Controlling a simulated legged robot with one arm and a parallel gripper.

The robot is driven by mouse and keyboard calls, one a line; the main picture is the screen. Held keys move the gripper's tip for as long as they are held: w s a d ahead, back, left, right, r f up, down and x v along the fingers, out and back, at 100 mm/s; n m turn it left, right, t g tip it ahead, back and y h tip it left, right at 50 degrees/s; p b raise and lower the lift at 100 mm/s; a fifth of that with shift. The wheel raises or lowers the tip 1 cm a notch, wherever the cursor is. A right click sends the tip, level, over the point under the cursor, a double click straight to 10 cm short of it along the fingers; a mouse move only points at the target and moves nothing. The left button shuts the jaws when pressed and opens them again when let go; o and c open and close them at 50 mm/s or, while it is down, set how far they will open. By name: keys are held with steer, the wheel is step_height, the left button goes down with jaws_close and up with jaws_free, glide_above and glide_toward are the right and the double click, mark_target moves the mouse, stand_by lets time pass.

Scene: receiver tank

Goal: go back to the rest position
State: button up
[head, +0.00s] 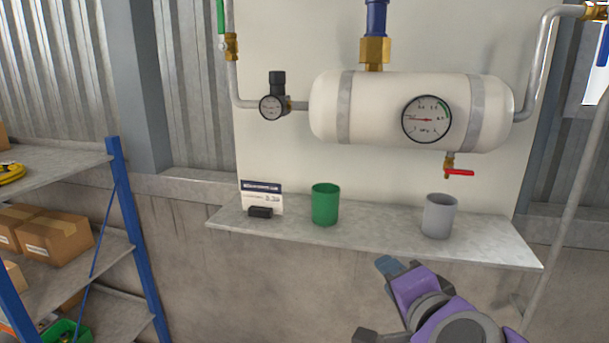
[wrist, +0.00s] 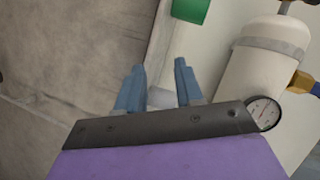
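My gripper (wrist: 159,66) shows two blue fingers standing apart in the wrist view, with nothing held between them. In the head view my purple arm and gripper are at the lower right, in front of the shelf edge and below the grey cup. The grey cup (head: 438,216) stands upright on the shelf, apart from my gripper. A light grey patch, likely this cup, shows between the fingers in the wrist view. The green cup (head: 325,204) stands upright on the shelf to the left; it also shows at the top of the wrist view (wrist: 190,9).
The shelf (head: 375,235) also holds a small sign (head: 262,197). Above it are the white tank (head: 375,110) with a gauge (head: 427,119), a red-handled valve (head: 458,172) and pipes. A blue-framed rack (head: 137,235) with boxes stands at the left.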

steer(key=s+a+f+n+g+y+b, duration=0.1)
steer(key=s+a+f+n+g, duration=0.15)
steer(key=f, duration=0.45)
steer(key=s+a+f+n+g+b, duration=0.2)
steer(key=s+f+n+g, duration=0.15)
steer(key=f, duration=0.35)
steer(key=s+a+f+n+g+y+b, duration=0.1)
steer(key=s+a+f+n+g, duration=0.2)
steer(key=f, duration=0.4)
steer(key=s+d+f+n+g+h+b, duration=0.1)
steer(key=s+d+f+g+h, duration=0.1)
steer(key=s, duration=0.5)
steer(key=s+d+f+n+g+h+b, duration=0.1)
steer(key=s+d+f+n+g+b, duration=0.1)
steer(key=s+d+f+g, duration=0.3)
steer(key=s+f, duration=0.1)
steer(key=s, duration=0.1)
steer(key=shift+s+f+h, duration=0.4)
